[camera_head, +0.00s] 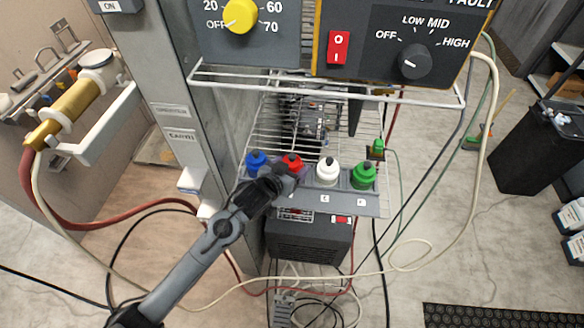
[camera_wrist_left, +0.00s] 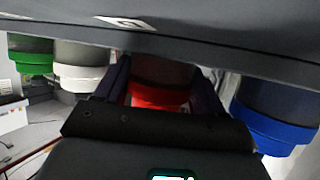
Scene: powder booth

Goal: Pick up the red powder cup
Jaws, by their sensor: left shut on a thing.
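The red powder cup (camera_head: 291,162) stands in the row of cups in the rack's front holder. My left gripper (camera_head: 284,174) reaches up to it from the lower left and covers its lower part in the head view. In the left wrist view the red cup (camera_wrist_left: 158,97) sits between the two dark fingers of my left gripper (camera_wrist_left: 160,85), which is shut on it. The cup is still at the holder, level with its neighbours. My right gripper is not in view.
The blue cup (camera_head: 256,163) is close on the left; the white cup (camera_head: 327,172) and green cup (camera_head: 363,175) are on the right. The grey holder strip (camera_head: 345,203) runs along the wire rack. Control panels (camera_head: 400,45) hang above. Hoses and cables lie around.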

